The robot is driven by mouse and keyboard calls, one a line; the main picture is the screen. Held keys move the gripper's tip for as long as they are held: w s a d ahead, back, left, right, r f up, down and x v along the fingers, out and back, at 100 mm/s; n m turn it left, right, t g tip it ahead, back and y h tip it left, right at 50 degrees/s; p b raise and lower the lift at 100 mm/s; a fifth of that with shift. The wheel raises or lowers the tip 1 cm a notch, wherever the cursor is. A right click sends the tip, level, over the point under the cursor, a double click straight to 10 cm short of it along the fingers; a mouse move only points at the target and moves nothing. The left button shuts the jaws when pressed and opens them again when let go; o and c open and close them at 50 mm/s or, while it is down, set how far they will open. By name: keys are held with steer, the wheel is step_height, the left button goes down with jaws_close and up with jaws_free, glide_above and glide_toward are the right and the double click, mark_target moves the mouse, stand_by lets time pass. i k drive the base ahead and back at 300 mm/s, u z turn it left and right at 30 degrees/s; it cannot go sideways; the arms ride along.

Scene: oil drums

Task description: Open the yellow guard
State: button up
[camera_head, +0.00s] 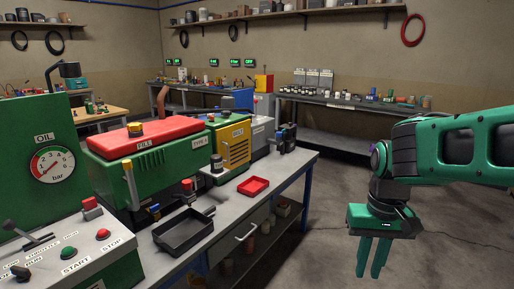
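My gripper (369,274) hangs at the lower right, fingers pointing down, over the floor beyond the bench's right edge. It is well apart from the guard, to its right and nearer to me. A gap shows between the fingers and nothing is held.
The grey bench (213,248) carries a black tray (184,232), a red tray (253,186) and the machine. A control box with a red stop button (102,234) and an oil gauge (52,164) stand at left. Open floor lies around my gripper.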

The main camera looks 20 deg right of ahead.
mark_target(233, 141)
steer(key=z, duration=0.15)
steer(key=i, duration=1.5)
steer(key=u, duration=0.5)
